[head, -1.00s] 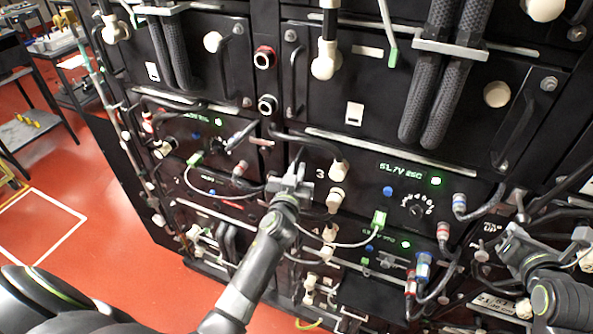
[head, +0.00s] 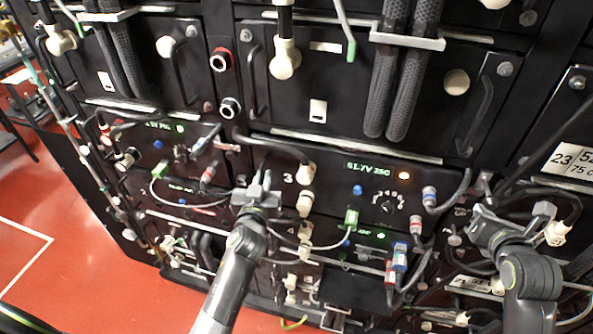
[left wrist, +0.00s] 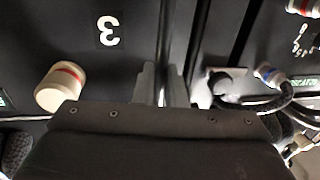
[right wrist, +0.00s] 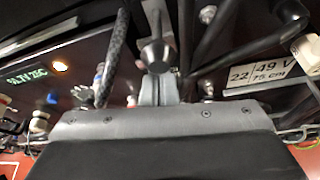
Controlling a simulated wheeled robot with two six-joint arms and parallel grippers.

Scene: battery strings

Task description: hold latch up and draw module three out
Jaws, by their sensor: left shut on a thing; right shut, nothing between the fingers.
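Module three (head: 330,175) is a black front panel marked "3", with a lit "51.7V 25C" display and an amber lamp. My left gripper (head: 257,188) is at its left end, shut on an upright bar, apparently its handle. The left wrist view shows this bar (left wrist: 165,45) between the fingers, beside the inverted "3". My right gripper (head: 480,217) is shut and empty just past the module's lower right. In the right wrist view its fingers (right wrist: 158,88) are at a dark conical knob (right wrist: 155,54), apparently the latch; I cannot tell whether they touch.
Cables and coloured plugs (head: 400,257) crowd the area below the module. A white cable with a green plug (head: 351,218) hangs near its lower edge. Thick braided hoses (head: 400,90) run down the unit above. Red floor (head: 60,240) is clear at left.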

